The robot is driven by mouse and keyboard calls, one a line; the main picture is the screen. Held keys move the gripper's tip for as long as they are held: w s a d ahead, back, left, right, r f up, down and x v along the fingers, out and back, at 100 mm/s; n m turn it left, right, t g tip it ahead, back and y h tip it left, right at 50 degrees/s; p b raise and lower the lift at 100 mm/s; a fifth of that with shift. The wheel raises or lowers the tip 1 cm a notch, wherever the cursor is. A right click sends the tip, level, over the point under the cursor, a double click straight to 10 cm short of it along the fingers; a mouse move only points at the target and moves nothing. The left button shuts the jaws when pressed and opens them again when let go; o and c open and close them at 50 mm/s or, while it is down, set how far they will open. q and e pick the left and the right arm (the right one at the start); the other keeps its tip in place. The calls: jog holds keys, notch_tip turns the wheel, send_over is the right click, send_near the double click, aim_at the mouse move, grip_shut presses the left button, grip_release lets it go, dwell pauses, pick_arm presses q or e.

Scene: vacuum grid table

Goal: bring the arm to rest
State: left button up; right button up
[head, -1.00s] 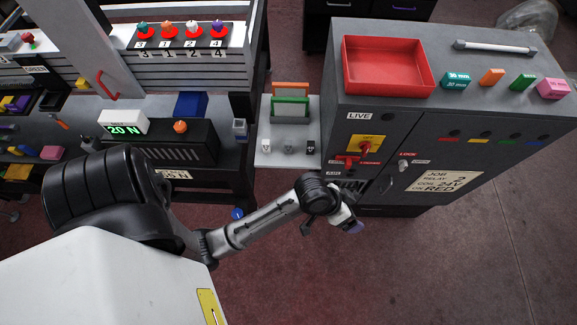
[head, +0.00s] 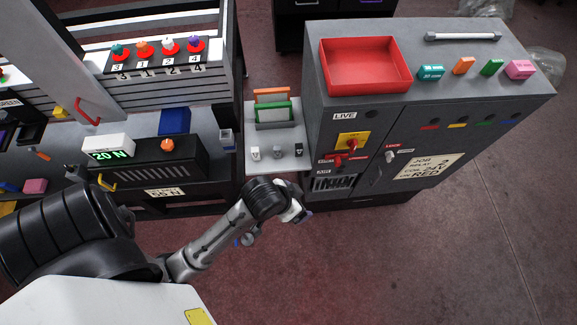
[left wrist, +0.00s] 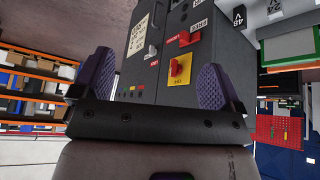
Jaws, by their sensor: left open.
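My left arm reaches in from the lower left in the head view. Its gripper (head: 302,214) hangs over the floor, in front of the small side shelf and the grey cabinet (head: 440,95), and appears clear of both. The left wrist view shows its two purple finger pads (left wrist: 155,82) wide apart with nothing between them. Behind them in that view is the cabinet front with a yellow plate and red rotary switch (left wrist: 180,70). My right gripper is in neither view.
The side shelf (head: 262,163) carries green and orange panels (head: 274,112) and small blocks. A workbench with a 20 N display box (head: 108,148) stands at left. A red tray (head: 365,65) and coloured blocks lie on the cabinet. Floor (head: 440,260) at lower right is clear.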

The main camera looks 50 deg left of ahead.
pick_arm(q)
jog(key=shift+s+a+r, duration=0.15)
jog(key=shift+r, duration=0.05)
dwell(0.3)
jog(key=s+a+r+g+y+p, duration=0.1)
jog(key=s+p, duration=0.4)
jog(key=s, duration=0.7)
jog(key=shift+a+r+m+g, duration=0.3)
jog(key=shift+m+g, duration=0.1)
jog(key=shift+g, duration=0.1)
